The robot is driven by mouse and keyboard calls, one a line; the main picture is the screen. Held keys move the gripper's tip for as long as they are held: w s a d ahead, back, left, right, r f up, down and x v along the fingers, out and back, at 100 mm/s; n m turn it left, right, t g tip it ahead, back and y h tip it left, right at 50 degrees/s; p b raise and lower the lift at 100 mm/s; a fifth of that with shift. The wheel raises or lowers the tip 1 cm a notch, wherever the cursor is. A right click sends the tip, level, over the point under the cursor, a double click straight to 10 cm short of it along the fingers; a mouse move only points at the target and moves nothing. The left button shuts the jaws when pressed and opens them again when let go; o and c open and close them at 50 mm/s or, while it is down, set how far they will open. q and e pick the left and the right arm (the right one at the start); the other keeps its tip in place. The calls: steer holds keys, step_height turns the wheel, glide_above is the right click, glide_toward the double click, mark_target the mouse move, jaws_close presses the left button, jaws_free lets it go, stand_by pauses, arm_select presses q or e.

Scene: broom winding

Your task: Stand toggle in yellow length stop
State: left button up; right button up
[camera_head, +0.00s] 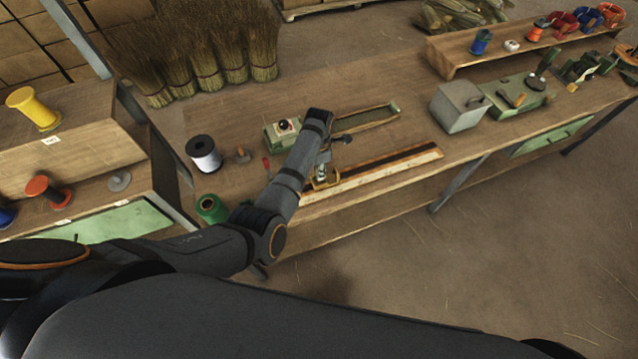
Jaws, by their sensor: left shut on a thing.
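My left gripper (325,158) points down over the front of the workbench, at the left end of a long wooden rule-like board (385,171) with a dark strip. It is shut on a small pale, greenish piece, which looks like the toggle (322,171); my gripper and wrist hide much of it. The yellow length stop (325,183) sits on the board's left end, right below the gripper. The toggle's lower end is at or just above the stop; whether it touches or stands in it cannot be told. My right gripper is not in view.
A green block with a black knob (283,127) and a long green tray (368,119) lie behind. A grey box (459,107) stands right. Broom bundles (205,60) stand at the back.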

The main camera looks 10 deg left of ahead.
arm_select(q)
steer(key=shift+f+b, duration=0.8)
steer(key=shift+f, duration=0.55)
steer(key=o, duration=1)
steer(key=shift+c, duration=0.2)
